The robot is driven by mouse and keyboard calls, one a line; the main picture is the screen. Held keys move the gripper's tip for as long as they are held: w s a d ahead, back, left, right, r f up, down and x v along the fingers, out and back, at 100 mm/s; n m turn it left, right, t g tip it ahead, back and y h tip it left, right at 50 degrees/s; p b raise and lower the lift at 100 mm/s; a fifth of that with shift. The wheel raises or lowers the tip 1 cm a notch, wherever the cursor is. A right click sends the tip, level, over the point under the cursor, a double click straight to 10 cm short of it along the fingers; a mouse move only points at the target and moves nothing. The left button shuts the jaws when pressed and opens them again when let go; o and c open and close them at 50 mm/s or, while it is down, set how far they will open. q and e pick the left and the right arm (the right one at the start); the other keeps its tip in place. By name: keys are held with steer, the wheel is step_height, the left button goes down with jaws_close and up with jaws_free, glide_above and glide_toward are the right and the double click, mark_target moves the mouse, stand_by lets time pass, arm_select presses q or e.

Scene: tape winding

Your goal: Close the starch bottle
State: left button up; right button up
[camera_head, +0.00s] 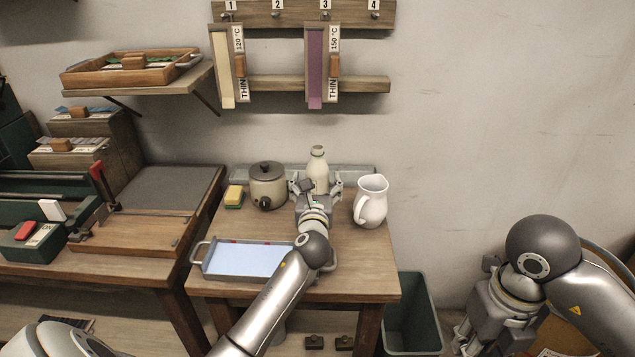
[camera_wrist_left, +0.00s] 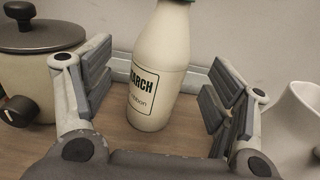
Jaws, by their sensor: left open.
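The starch bottle (camera_head: 318,168) stands upright at the back of the small wooden table. It is cream-white, and its label reads "ARCH" in the left wrist view (camera_wrist_left: 155,80). A bit of green shows at its neck, at the top edge of that view; the mouth is cut off there, and I cannot tell whether a cap is on. My left gripper (camera_head: 316,184) is open in front of the bottle, with its fingers on either side and gaps to both. My right gripper (camera_head: 468,340) hangs at the lower right, away from the table; its fingers are unclear.
A lidded pot (camera_head: 267,188) stands left of the bottle and a white jug (camera_head: 371,204) right of it, both close to my left gripper. A yellow-green sponge (camera_head: 233,197) lies by the pot. A tray with a blue sheet (camera_head: 202,256) lies in front. A bin (camera_head: 412,320) stands below right.

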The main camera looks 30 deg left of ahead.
mark_target(317, 177)
arm_select(q)
steer(key=shift+b+x, duration=0.35)
steer(key=shift+x, duration=2.25)
arm_select(e)
steer(key=shift+f, duration=0.35)
arm_select(q)
steer(key=shift+r, duration=0.15)
steer(key=shift+d, duration=0.1)
steer(key=shift+c, duration=0.2)
steer(key=c, duration=1.1)
steer(key=shift+r, duration=0.1)
steer(key=shift+c, duration=0.2)
